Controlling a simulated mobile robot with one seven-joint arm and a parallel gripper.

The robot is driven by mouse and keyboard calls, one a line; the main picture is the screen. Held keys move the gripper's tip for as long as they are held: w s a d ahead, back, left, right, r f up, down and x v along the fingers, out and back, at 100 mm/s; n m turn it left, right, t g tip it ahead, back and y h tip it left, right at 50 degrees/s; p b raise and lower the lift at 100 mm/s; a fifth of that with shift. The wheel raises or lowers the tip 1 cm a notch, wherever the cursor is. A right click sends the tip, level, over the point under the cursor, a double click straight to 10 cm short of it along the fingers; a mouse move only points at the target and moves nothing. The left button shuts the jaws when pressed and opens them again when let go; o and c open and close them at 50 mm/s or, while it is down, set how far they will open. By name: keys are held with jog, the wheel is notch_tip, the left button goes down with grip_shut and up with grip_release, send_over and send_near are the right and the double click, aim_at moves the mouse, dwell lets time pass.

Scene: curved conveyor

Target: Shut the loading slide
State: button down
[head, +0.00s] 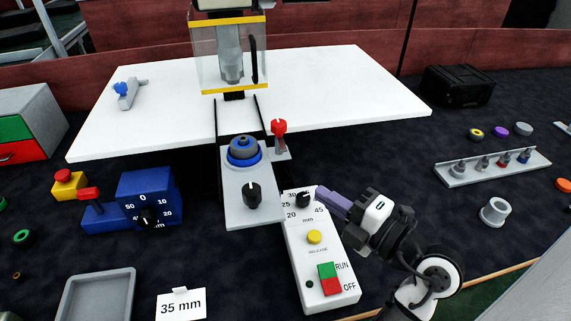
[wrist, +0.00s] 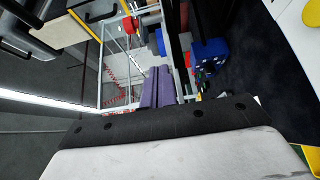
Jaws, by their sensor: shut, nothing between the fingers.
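The loading slide (head: 235,207) appears to be the light grey plate at the front of the white table. It carries a blue and grey round stack (head: 243,152) and a black knob (head: 252,194). It stands out toward me, in line with two dark rails running back to the press (head: 231,55). My gripper (head: 322,194) is shut and empty, to the right of the slide and over the top end of the white control panel (head: 318,258). Its purple fingers also show together in the wrist view (wrist: 158,87). Contact with the panel cannot be told.
A red-topped lever (head: 279,127) stands at the slide's right edge. A blue dial box (head: 147,190) is at left. A grey rack (head: 500,164) and a grey ring (head: 494,211) lie at right.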

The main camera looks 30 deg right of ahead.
jog(key=p, duration=0.3)
send_near(259, 168)
jog(key=w+r, duration=0.2)
jog(key=w, duration=0.2)
jog(key=shift+w+d+f+p, duration=0.1)
jog(key=shift+w+d+p, duration=0.15)
jog(key=shift+w+d, duration=0.55)
jog(key=shift+w+d+f+p, duration=0.1)
jog(key=shift+w+d+p, duration=0.15)
jog(key=shift+w+d, duration=0.5)
jog(key=shift+w+a, duration=0.1)
jog(key=shift+w, duration=0.1)
